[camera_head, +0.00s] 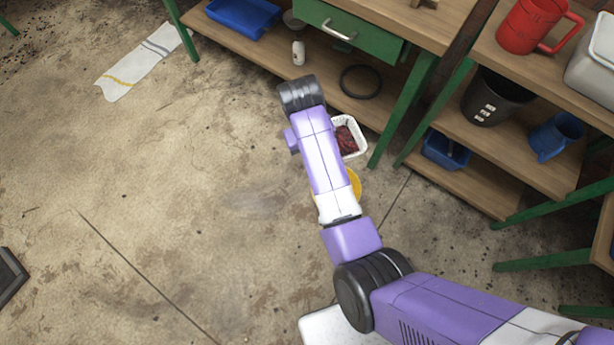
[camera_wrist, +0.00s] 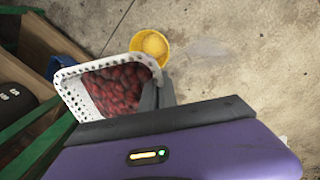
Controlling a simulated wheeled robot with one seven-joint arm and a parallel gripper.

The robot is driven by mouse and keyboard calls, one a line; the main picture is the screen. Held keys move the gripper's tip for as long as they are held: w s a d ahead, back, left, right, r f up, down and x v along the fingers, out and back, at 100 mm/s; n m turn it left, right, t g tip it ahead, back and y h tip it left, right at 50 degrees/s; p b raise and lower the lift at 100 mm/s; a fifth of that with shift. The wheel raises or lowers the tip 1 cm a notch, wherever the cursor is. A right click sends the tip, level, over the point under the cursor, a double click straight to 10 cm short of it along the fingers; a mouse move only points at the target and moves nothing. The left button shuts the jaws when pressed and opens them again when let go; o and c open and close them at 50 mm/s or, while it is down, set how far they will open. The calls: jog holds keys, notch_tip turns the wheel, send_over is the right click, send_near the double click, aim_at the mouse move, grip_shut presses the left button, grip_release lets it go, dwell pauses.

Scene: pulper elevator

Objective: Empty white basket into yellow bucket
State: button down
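The white basket (camera_wrist: 72,87) has a perforated rim and is filled with dark red berries (camera_wrist: 115,90). In the head view the basket (camera_head: 358,151) shows partly behind my arm. My gripper (camera_wrist: 158,92) appears shut on the basket's right rim in the wrist view, with its fingers close together; the head view hides it behind my arm. The basket looks roughly level. The yellow bucket (camera_wrist: 150,44) stands on the floor just beyond the basket's upper right corner, with yellowish contents or a yellow inside. In the head view the bucket (camera_head: 354,183) is mostly covered by my arm.
A wooden bench with a green drawer (camera_head: 351,29) and a low shelf stands behind the basket. A right-hand shelf holds a black bucket (camera_head: 494,97), a blue jug (camera_head: 557,136) and a red pitcher (camera_head: 535,24). A striped cloth (camera_head: 143,68) lies on open floor at left.

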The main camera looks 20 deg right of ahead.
jog(key=w+a+f+b, duration=0.1)
jog(key=w+f+b, duration=0.2)
jog(key=f+b, duration=0.75)
jog(key=w+a+f+m+b, duration=0.1)
jog(key=w+f+b, duration=0.45)
jog(key=f, duration=0.75)
jog(key=w+a+f+b, duration=0.1)
jog(key=w+f+b, duration=0.1)
jog(key=f+b, duration=0.85)
jog(key=d+f+m+b, duration=0.1)
jog(key=d+f+b, duration=0.4)
jog(key=f, duration=0.3)
notch_tip(320, 180, up, 6)
jog(key=s+d+t+y+p, duration=0.1)
jog(key=t+y+p, duration=0.4)
jog(key=p, duration=0.8)
jog(key=s+d+r+m+t+y+b, duration=0.1)
jog(key=s+d+t+y+b, duration=0.6)
jog(key=t+b, duration=0.8)
jog(key=shift+s+r+m+b, duration=0.25)
jog(key=shift+s+b, duration=1.45)
jog(key=shift+b, duration=1.3)
